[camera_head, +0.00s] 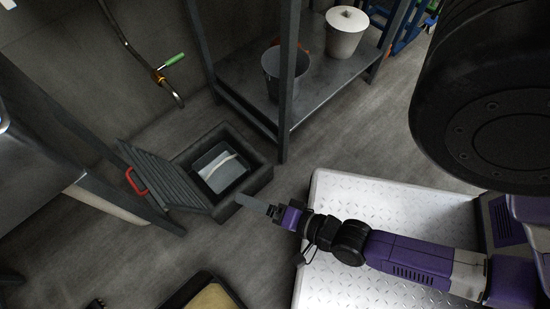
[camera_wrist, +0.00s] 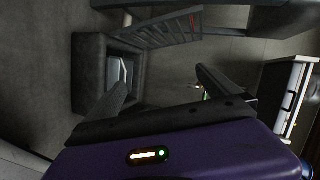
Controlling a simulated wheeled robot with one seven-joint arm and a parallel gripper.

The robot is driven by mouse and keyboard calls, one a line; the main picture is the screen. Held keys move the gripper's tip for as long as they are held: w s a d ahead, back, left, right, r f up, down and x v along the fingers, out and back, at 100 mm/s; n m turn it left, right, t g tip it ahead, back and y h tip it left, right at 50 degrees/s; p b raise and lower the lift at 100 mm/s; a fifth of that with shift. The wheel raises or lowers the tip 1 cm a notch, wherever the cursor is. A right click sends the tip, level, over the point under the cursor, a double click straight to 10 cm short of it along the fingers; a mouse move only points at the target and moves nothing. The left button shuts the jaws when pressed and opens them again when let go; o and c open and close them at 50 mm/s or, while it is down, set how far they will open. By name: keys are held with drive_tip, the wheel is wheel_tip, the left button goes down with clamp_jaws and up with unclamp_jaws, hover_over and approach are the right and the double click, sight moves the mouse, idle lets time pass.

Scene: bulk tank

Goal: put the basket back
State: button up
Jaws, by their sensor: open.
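A grey basket-like box with a pale bar across it (camera_head: 219,168) sits inside a dark square floor pit (camera_head: 262,174). The box also shows in the wrist view (camera_wrist: 118,70), inside the pit (camera_wrist: 88,75). A slatted grate (camera_head: 165,180) with a red handle (camera_head: 136,181) is tilted up along the pit's left side. The grate is also at the top of the wrist view (camera_wrist: 165,32). My gripper (camera_head: 255,202) is open and empty, near the pit's front right corner. Its fingers (camera_wrist: 163,88) touch nothing that I can see.
A metal rack (camera_head: 305,105) stands behind the pit, holding a grey bucket (camera_head: 280,75) and a white bucket (camera_head: 345,32). A hose with a green handle (camera_head: 173,60) hangs on the wall. A dark tray with a yellowish inside (camera_head: 212,297) lies in front. The grey floor between is clear.

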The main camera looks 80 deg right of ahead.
drive_tip(key=s+a+r+n+y, duration=0.1)
drive_tip(key=s+r+n, duration=0.1)
drive_tip(key=r+n, duration=0.7)
drive_tip(key=s+a+r+n+t+y, duration=0.1)
drive_tip(key=s+r+n+y, duration=0.1)
drive_tip(key=r+n, duration=0.7)
drive_tip(key=shift+s+y, duration=0.3)
drive_tip(key=shift+s, duration=0.05)
drive_tip(key=shift+r, duration=0.1)
